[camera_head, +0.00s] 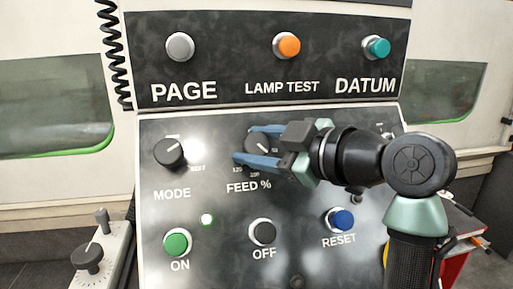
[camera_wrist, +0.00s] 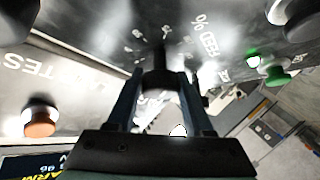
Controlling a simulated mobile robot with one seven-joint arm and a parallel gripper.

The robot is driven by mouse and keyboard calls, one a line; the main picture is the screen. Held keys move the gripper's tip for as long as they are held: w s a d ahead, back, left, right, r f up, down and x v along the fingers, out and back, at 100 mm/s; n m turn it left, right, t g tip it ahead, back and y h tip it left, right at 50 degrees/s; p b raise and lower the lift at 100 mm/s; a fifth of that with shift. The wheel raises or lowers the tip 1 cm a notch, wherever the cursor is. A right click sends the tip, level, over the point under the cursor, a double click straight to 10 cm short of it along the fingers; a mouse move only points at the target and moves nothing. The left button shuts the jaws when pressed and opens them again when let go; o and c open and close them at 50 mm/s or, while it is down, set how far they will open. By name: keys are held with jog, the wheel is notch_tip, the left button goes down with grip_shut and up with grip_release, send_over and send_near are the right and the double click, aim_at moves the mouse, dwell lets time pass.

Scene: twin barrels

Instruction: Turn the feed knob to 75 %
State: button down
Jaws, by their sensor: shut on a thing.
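The feed knob (camera_head: 257,144) is a round dark knob on the black control panel (camera_head: 215,222), above the label "FEED %". My gripper (camera_head: 243,144) reaches in from the right, with its two blue fingers on either side of the knob. In the wrist view the fingers (camera_wrist: 158,82) are shut on the dark feed knob (camera_wrist: 158,66). Scale marks show around the knob there, but they are too small and blurred to read. The fingers partly hide the dial in the head view, so I cannot tell the setting.
The mode knob (camera_head: 168,152) is left of the feed knob. Below are the green ON button (camera_head: 177,243), dark OFF button (camera_head: 262,233) and blue RESET button (camera_head: 341,219). PAGE (camera_head: 180,46), LAMP TEST (camera_head: 287,45) and DATUM (camera_head: 376,47) buttons sit above. A coiled cable (camera_head: 113,55) hangs left.

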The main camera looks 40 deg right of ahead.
dwell(0.3)
jog(key=shift+c, duration=1.5)
grip_release()
jog(key=shift+s, duration=0.1)
jog(key=b+v, duration=0.4)
jog(key=v, duration=0.8)
jog(key=shift+s+r+b, duration=0.25)
jog(key=shift+s+b, duration=0.05)
jog(key=shift+s, duration=0.05)
